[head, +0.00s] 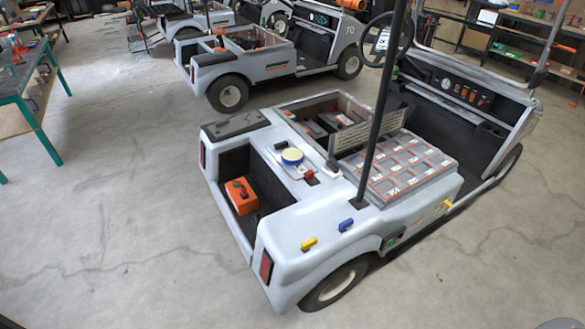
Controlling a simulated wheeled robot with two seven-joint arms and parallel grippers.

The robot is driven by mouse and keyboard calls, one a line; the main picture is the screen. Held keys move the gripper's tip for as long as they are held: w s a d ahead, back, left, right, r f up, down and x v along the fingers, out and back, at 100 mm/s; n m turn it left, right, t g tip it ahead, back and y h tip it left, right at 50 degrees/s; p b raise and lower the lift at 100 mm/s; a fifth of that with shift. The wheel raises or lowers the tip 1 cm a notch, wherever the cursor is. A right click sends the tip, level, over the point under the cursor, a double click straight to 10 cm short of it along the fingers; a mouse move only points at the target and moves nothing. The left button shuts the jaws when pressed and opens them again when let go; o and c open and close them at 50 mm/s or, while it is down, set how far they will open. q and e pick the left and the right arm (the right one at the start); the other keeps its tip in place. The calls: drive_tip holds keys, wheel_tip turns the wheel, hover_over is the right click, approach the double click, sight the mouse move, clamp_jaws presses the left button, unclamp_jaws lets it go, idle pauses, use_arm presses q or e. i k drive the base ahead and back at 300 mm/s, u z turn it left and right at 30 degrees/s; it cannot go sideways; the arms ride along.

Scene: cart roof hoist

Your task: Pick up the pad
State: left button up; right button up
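A round yellow disc with a blue edge (292,156), which looks like the pad, lies on the rear deck of the near grey cart (295,205). It sits at the far end of a small pale plate or tray (300,168). A small red piece (310,175) is at the near end of that plate. Nothing touches the disc from above, and its top is fully visible. Neither of my grippers shows in the head view.
A dark upright post (375,125) rises from the deck right of the disc. A small yellow piece (309,243) and a blue piece (346,225) lie on the near deck. An orange box (241,195) sits in the rear well.

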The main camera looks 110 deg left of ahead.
sight(332, 169)
drive_tip(key=u, duration=1.55)
drive_tip(key=i, duration=2.25)
drive_tip(key=u, duration=2.75)
